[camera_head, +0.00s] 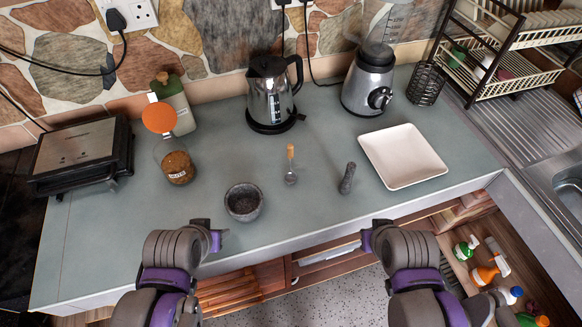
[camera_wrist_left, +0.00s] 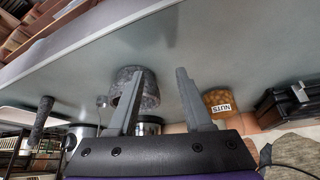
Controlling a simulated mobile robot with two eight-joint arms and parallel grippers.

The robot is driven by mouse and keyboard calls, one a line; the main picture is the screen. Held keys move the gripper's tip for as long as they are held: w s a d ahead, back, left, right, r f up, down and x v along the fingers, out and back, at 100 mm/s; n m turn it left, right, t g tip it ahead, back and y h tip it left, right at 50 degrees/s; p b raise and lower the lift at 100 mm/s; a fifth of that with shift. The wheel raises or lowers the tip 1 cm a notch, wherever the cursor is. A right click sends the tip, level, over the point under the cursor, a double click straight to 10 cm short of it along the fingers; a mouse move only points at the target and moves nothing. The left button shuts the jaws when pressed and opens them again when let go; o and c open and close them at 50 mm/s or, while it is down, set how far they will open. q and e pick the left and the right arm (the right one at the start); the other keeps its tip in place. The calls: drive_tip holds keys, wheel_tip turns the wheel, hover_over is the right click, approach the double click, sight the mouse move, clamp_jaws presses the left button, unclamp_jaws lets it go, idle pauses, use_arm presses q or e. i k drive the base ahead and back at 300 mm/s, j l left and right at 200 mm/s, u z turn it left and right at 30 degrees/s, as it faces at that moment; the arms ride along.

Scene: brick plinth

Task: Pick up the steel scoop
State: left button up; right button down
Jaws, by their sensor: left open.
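The steel scoop (camera_head: 291,178) lies on the grey-green counter, with its wooden handle pointing to the back. It is right of the stone mortar (camera_head: 244,202) and left of the dark pestle (camera_head: 347,178). A small round metal part, likely the scoop (camera_wrist_left: 102,101), shows beside the left finger in the left wrist view. My left gripper (camera_head: 216,240) is at the counter's front edge, left of and nearer than the scoop, apart from it. In the left wrist view, its fingers (camera_wrist_left: 160,75) are spread and empty. My right gripper (camera_head: 367,240) is at the front edge; its jaw opening is unclear.
A white square plate (camera_head: 402,156) lies at the right. A nuts jar (camera_head: 177,165), a kettle (camera_head: 271,95) and a blender (camera_head: 369,80) stand behind. An open drawer (camera_head: 490,255) with bottles is below the counter at the right. The counter around the scoop is clear.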

sight(290, 178)
drive_tip(key=l+u, duration=0.25)
drive_tip(key=u, duration=0.15)
drive_tip(key=k+l+u, duration=0.15)
drive_tip(key=u, duration=0.2)
drive_tip(key=k+l+u, duration=0.1)
drive_tip(key=l+u, duration=0.3)
drive_tip(key=j, duration=0.1)
